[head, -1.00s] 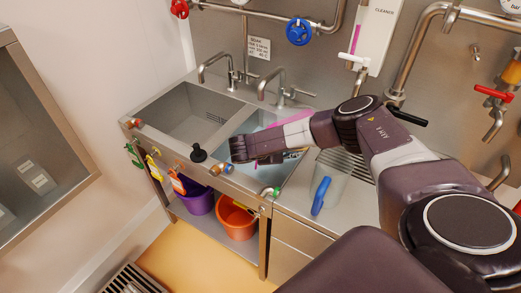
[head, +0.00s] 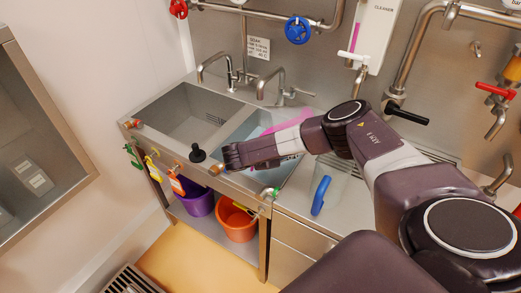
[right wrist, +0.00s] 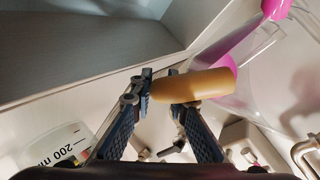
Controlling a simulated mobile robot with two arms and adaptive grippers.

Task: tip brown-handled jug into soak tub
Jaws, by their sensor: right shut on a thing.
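My right gripper (head: 226,158) is over the front rim of the right basin, whose bluish inside (head: 240,126) looks like the soak tub. It is shut on a brown handle (head: 216,169); in the right wrist view the brown handle (right wrist: 195,84) lies across the fingertips (right wrist: 162,90). The jug's body is hard to make out, and I cannot tell its tilt or contents. A pale container marked "200 ml" (right wrist: 58,150) shows at lower left there; I cannot tell if it belongs to this handle. My left gripper is not in view.
A clear jug with a blue handle (head: 321,195) stands on the right counter. A pink item (head: 290,123) shows behind my arm at the tub. Taps (head: 268,85) rise behind the basins. An orange bucket (head: 237,222) sits below.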

